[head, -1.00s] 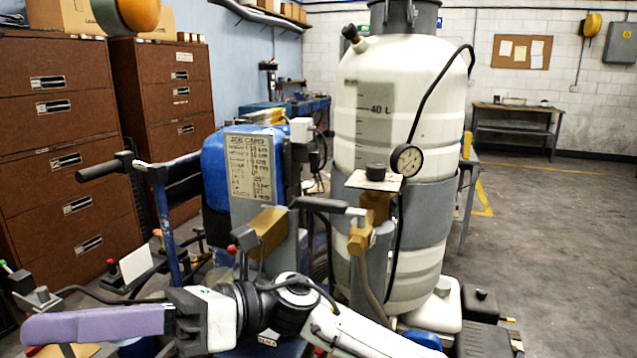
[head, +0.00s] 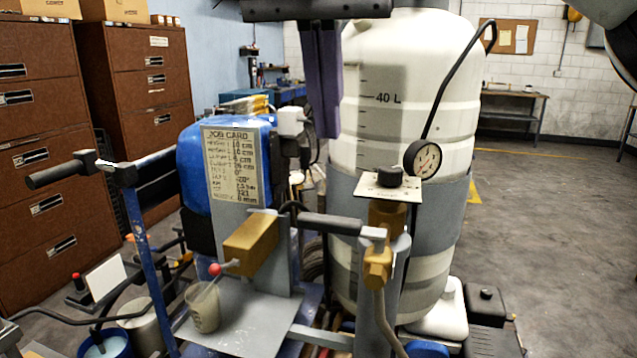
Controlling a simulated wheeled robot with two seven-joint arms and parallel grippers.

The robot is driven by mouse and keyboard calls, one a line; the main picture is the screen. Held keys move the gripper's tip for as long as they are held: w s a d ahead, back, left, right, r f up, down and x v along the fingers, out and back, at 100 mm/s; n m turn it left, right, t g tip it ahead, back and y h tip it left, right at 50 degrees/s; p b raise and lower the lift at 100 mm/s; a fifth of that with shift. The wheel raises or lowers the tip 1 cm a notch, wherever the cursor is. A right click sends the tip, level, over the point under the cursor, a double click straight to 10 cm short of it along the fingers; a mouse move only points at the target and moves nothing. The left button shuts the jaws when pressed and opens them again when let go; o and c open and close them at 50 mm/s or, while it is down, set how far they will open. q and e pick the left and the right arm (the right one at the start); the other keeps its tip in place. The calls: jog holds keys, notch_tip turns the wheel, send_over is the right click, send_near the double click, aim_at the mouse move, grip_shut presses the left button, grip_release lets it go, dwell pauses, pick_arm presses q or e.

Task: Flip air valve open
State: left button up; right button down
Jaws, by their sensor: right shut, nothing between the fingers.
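My right gripper (head: 325,128) hangs down from the top of the head view, its purple fingers shut together and empty. It appears in front of the white tank and is clear of the fittings below. A brass fitting (head: 380,215) sits under a small plate with a black knob (head: 390,176), beside a round gauge (head: 423,159). A brass tap (head: 377,268) with a hose is below it. A brass block (head: 252,243) to the left carries a short lever with a red knob (head: 215,269). No label shows which is the air valve. My left gripper is out of view.
The white tank (head: 400,110) stands behind the fittings. A blue unit with a job card (head: 232,165) is left of centre. A handlebar grip (head: 332,223) crosses in front of the tank, and a cup (head: 202,308) sits on the metal plate (head: 245,315). Open floor lies right.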

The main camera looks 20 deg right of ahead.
aim_at(341, 226)
notch_tip(341, 226, down, 9)
jog(key=b, duration=0.1)
jog(key=shift+s, duration=0.45)
dwell(0.5)
jog(key=shift+s+a, duration=0.15)
